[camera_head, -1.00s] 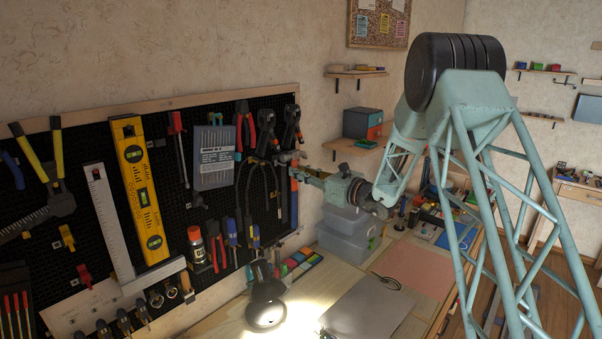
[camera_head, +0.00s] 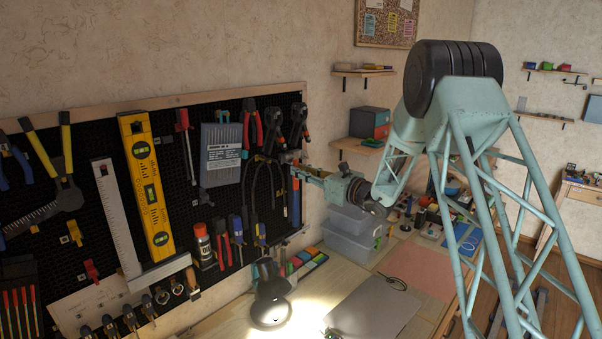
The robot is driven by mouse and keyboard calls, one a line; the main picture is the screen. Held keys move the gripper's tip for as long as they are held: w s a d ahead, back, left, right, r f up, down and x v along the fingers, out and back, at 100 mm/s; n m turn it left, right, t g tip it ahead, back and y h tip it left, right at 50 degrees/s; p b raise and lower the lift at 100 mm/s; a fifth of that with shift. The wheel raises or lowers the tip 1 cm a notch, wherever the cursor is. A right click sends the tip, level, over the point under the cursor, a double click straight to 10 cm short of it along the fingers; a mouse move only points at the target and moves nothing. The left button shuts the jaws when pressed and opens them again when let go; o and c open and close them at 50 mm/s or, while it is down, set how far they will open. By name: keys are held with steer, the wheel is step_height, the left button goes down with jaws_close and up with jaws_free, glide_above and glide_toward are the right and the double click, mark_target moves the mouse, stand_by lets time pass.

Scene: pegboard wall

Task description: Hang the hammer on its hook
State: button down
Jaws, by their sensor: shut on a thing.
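My gripper (camera_head: 300,167) is at the right end of the black pegboard, at the end of my arm reaching in from the right. It is shut on what looks like the hammer. The grey head (camera_head: 288,156) shows just beyond the fingers, and a blue and orange handle (camera_head: 294,203) hangs down below, roughly upright, close in front of the board. The fingers are small and partly hidden by the wrist. The hammer's hook cannot be made out, and I cannot tell whether the hammer touches the board.
The pegboard (camera_head: 85,250) carries a yellow level (camera_head: 147,187), a steel square (camera_head: 115,215), pliers (camera_head: 252,125) and dark clamps (camera_head: 299,122) close above my gripper. A lit desk lamp (camera_head: 271,303) stands on the bench below. Clear plastic boxes (camera_head: 350,232) stand right of the board.

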stand_by(0.8)
steer(key=c, duration=2.5)
jaws_free()
steer(key=shift+o, duration=0.2)
steer(key=shift+f, duration=0.1)
steer(key=shift+s+d, duration=0.1)
steer(key=v, duration=1.1)
steer(key=shift+s+d, duration=0.25)
steer(key=shift+d, duration=0.05)
